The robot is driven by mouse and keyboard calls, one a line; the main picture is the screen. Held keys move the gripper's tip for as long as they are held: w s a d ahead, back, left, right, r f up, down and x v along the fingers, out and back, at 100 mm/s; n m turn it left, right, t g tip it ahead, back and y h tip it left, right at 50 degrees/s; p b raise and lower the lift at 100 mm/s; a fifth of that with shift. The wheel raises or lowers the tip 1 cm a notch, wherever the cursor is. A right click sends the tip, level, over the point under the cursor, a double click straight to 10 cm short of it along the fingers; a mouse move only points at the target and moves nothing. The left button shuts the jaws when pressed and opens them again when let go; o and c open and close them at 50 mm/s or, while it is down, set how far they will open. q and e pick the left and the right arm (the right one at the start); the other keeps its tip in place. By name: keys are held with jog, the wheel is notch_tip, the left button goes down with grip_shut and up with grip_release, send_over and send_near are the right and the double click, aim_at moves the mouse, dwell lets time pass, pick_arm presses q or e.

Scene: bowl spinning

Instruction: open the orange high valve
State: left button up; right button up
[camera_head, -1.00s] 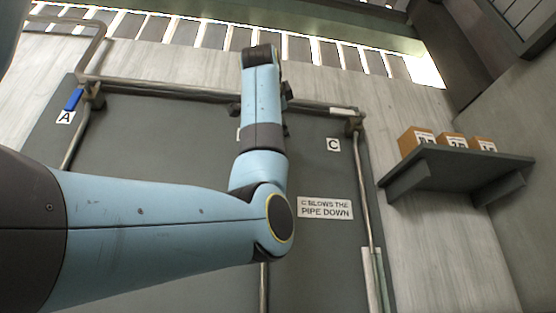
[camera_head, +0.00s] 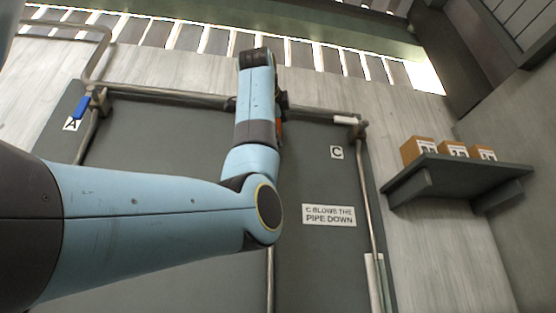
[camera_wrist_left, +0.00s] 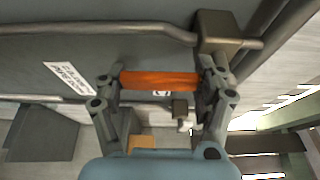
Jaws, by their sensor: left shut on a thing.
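The orange valve handle (camera_wrist_left: 160,81) spans between the two fingers of my left gripper (camera_wrist_left: 160,85) in the left wrist view. The fingers are shut on its two ends. The brown valve body (camera_wrist_left: 217,28) sits on the pipe just beyond the right finger. In the head view a small piece of the orange handle (camera_head: 279,130) shows to the right of my left wrist, which hides most of this valve. My right gripper is not in view.
A blue-handled valve (camera_head: 82,106) by label A is at the left. A white-handled valve (camera_head: 346,120) by label C (camera_head: 336,152) is at the right. A sign (camera_head: 329,215) reads "C blows the pipe down". A shelf (camera_head: 455,178) with small boxes is on the right.

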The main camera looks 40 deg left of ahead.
pick_arm(q)
jog(key=shift+f, duration=0.1)
jog(key=shift+c, duration=0.2)
jog(key=o, duration=1.7)
jog(key=shift+a, duration=0.1)
jog(key=shift+s, duration=0.15)
jog(key=v, duration=1.1)
jog(key=shift+s+d, duration=0.25)
jog(key=shift+s, duration=0.05)
jog(key=shift+w, duration=0.1)
